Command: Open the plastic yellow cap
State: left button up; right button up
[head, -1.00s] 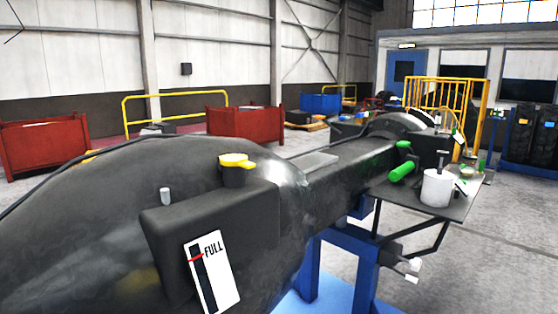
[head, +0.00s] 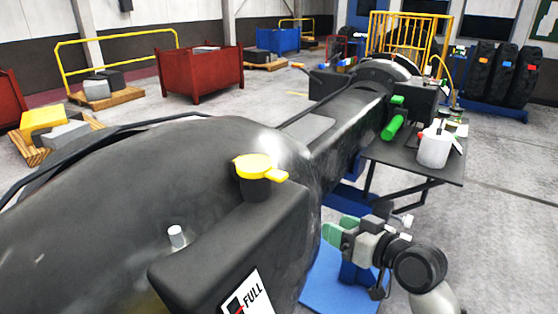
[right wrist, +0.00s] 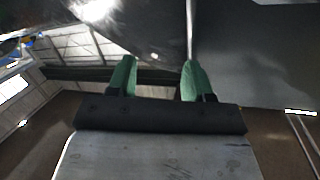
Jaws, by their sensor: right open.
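The yellow plastic cap (head: 258,166) sits on a short black neck on the black casting (head: 120,215), near the middle of the head view. Its tab points right, and it looks closed down on the neck. My right gripper (head: 336,231) has green fingers and is to the right of the cap and lower in the head view, apart from it, beside the casting. In the right wrist view, the gripper (right wrist: 157,68) is open with nothing held between the fingers. The cap cannot be made out in that view. My left gripper is not in view.
A grey peg (head: 177,236) and a FULL label (head: 252,292) are on the casting near the cap. A side shelf (head: 425,166) holds a white container (head: 433,148), with a green cylinder (head: 394,127) beside it. A blue stand (head: 325,282) is below. Space above the cap is clear.

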aim_at(285, 179)
jog(key=s+a+r+n+g+y+p, duration=0.1)
jog(key=s+a+r+n+y, duration=0.15)
jog(key=s+r, duration=0.35)
jog(key=s+a+r+n+g+y, duration=0.1)
jog(key=s+r+n+y, duration=0.15)
jog(key=r, duration=0.65)
jog(key=shift+n+h, duration=0.3)
jog(key=shift+h, duration=0.1)
jog(key=p+x, duration=0.3)
jog(key=x, duration=0.6)
jog(key=shift+s+a+p, duration=0.15)
jog(key=shift+a+p, duration=0.1)
jog(key=shift+p, duration=0.05)
jog(key=shift+a, duration=0.35)
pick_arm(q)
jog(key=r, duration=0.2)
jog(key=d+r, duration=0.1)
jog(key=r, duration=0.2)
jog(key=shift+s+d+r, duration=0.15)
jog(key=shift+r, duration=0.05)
pick_arm(e)
jog(key=shift+f, duration=0.1)
grip_shut()
